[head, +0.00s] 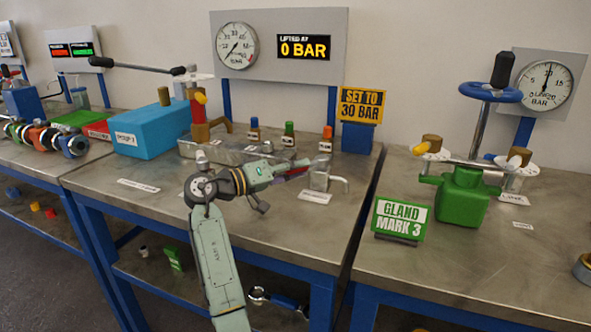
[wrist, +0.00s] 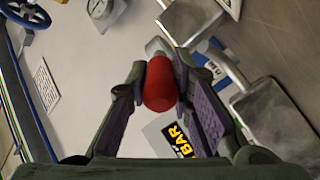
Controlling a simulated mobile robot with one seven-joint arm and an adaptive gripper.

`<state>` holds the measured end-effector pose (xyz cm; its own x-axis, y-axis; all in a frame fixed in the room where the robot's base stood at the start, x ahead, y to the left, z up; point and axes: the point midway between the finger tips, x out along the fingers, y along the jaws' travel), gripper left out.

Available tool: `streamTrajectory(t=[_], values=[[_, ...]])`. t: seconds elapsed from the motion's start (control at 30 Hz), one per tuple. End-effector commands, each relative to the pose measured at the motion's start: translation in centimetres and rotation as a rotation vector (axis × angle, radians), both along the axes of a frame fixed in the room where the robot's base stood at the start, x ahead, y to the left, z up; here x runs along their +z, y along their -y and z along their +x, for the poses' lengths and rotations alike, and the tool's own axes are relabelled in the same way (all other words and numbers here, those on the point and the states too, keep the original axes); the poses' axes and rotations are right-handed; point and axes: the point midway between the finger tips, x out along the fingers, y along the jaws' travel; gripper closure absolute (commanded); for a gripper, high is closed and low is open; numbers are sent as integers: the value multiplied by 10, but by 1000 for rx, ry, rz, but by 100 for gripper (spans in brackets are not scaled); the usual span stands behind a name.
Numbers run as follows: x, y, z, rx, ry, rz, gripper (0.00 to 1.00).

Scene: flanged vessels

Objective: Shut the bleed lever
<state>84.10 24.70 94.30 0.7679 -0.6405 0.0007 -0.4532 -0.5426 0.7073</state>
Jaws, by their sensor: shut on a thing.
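The bleed lever's red grip (wrist: 160,86) sits between the two fingers of my gripper (wrist: 161,72) in the wrist view. The fingers are shut on it, one on each side. In the head view my gripper (head: 294,173) is low over the middle bench, and a bit of red (head: 298,171) shows at its fingers. A metal block with a bent spout (head: 322,180) is just to the right. The lever's pivot is mostly hidden, so I cannot tell its exact angle. The display (head: 304,47) behind reads 0 BAR.
Small valves with blue, green and orange caps (head: 289,132) stand behind my gripper. A blue box (head: 150,132) is at left. The "SET TO 30 BAR" sign (head: 361,105) stands at the back right. A green vessel (head: 462,195) is on the right bench. The middle bench's front (head: 300,240) is clear.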

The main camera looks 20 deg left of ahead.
Motion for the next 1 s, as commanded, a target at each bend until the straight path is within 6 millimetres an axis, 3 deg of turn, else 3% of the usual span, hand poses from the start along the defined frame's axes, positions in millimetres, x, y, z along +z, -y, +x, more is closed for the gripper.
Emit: streamTrajectory(t=[0.27, 0.3, 0.6, 1.0], values=[[0, 1, 0, -1, 1, 1, 100], [0, 1, 0, -1, 1, 1, 78], [0, 0, 0, -1, -1, 0, 59], [0, -6, -7, 1, 0, 0, 59]])
